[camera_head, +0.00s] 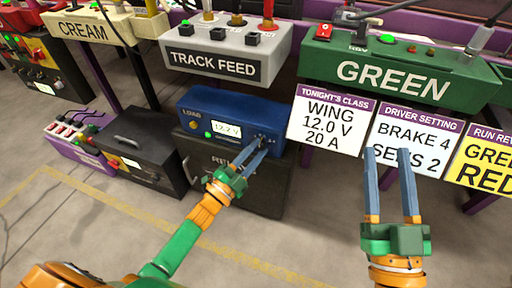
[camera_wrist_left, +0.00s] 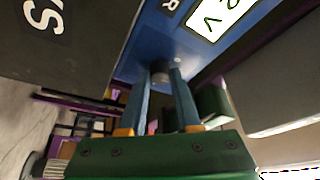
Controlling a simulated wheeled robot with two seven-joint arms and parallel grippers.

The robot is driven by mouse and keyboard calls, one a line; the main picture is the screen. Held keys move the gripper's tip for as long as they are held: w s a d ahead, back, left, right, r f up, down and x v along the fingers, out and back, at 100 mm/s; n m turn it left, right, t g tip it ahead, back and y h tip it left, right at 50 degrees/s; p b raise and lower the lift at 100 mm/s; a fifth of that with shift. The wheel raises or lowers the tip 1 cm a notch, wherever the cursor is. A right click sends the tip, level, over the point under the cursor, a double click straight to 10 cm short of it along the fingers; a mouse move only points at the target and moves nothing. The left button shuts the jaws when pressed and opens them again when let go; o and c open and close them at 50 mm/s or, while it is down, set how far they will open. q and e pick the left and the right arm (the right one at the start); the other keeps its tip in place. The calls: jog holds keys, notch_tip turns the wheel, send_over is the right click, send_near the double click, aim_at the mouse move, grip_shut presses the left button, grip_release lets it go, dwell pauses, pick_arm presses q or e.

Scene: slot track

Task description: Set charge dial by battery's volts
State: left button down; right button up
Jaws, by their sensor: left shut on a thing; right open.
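A blue unit (camera_head: 205,100) stands on a dark cabinet below the track feed box. Its lit display (camera_head: 226,131) reads about 12.2 V, though the digits are small. A green light and a yellowish knob are left of the display. My left gripper (camera_head: 262,146) is at the unit's right front, its blue fingers shut on a small grey knob (camera_wrist_left: 160,72), seen in the left wrist view. The blue panel (camera_wrist_left: 150,45) and part of the display (camera_wrist_left: 222,12) also show there. The knob's scale and pointer cannot be read. My right gripper (camera_head: 390,160) is open and empty before the signs.
Signs hang at right: a class card (camera_head: 330,118) reading WING 12.0 V 20 A, a driver setting card (camera_head: 412,140) and a yellow card (camera_head: 485,165). The green box (camera_head: 400,80) is above them. A dark case (camera_head: 140,160) stands at left. The floor in front is clear.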

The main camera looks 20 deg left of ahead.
pick_arm(q)
jog(key=shift+m+p, duration=0.3)
jog(key=shift+m, duration=0.3)
pick_arm(e)
jog(key=shift+w+d+f+g+h, duration=0.1)
jog(key=shift+w+f+g+h, duration=0.3)
jog(key=shift+f, duration=0.45)
jog(key=shift+w+d+f+g+h, duration=0.1)
jog(key=shift+w+f+g+h, duration=0.1)
jog(key=shift+f+g, duration=0.55)
jog(key=shift+w+f+g+h, duration=0.2)
jog(key=shift+w+f+g, duration=0.15)
jog(key=shift+f, duration=0.65)
pick_arm(q)
jog(key=c, duration=0.6)
grip_release()
jog(key=shift+s, duration=0.1)
jog(key=p+v, duration=0.1)
jog(key=v, duration=0.6)
jog(key=shift+r, duration=0.15)
pick_arm(e)
notch_tip(320, 180, down, 10)
jog(key=s+d+m+g+h, duration=0.1)
jog(key=g+h, duration=0.1)
jog(key=g, duration=0.4)
jog(key=shift+s+d, duration=0.2)
jog(key=shift+d, duration=0.1)
